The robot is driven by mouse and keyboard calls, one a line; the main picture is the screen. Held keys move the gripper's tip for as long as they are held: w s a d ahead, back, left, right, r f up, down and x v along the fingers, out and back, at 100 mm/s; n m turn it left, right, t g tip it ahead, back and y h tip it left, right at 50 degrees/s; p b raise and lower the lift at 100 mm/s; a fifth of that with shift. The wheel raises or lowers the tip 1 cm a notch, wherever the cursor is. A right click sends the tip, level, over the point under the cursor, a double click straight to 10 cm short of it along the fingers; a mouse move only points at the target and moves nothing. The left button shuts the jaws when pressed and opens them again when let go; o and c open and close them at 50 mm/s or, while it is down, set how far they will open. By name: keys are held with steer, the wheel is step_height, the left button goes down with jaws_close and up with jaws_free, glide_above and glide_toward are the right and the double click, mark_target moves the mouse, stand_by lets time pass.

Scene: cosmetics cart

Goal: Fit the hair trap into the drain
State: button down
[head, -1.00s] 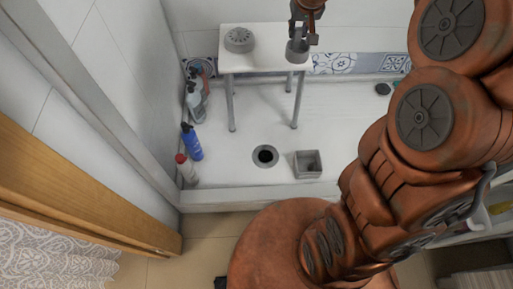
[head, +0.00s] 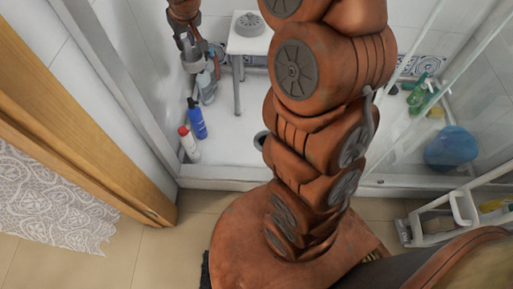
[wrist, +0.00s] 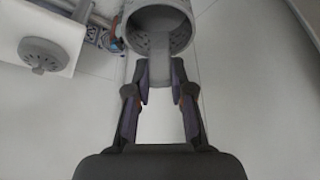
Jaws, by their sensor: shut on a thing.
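The hair trap is a grey cup with small holes (wrist: 172,30). In the head view it hangs upright below my gripper (head: 187,44), at the upper left (head: 192,62). In the wrist view my gripper (wrist: 160,80) is shut on the flat tab rising from the cup. The trap is in the air, left of the white stool. The drain (head: 261,140) is a dark hole with a grey ring in the white shower floor. My arm hides most of it.
The white stool (head: 240,45) carries a round grey perforated cover (head: 249,24). It also shows in the wrist view (wrist: 42,54). A blue bottle (head: 197,119) and a red-capped bottle (head: 188,144) stand by the left wall.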

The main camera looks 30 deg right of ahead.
steer(key=d+f+n+b, duration=0.15)
steer(key=d+f, duration=0.25)
steer(key=f, duration=0.4)
steer(key=s+d+f+n+y+b, duration=0.1)
steer(key=d+f+b, duration=0.25)
steer(key=f, duration=0.55)
steer(key=d+f+n+b, duration=0.15)
steer(key=d+f, duration=0.25)
steer(key=f, duration=0.4)
steer(key=n+y+b, duration=0.1)
steer(key=n+b, duration=0.1)
steer(key=b, duration=0.6)
glide_above(260, 138)
steer(key=s, duration=0.1)
step_height(260, 138, down, 23)
steer(key=shift+g, duration=0.4)
steer(key=shift+s+d+f+b, duration=0.1)
steer(key=shift+f+b, duration=1.15)
steer(key=shift+f, duration=1.05)
steer(key=shift+s+d+f+b, duration=0.1)
steer(key=shift+f+b, duration=1.15)
steer(key=shift+f, duration=1.05)
steer(key=shift+f, duration=0.2)
steer(key=c, duration=1)
jaws_free()
steer(key=shift+r, duration=0.1)
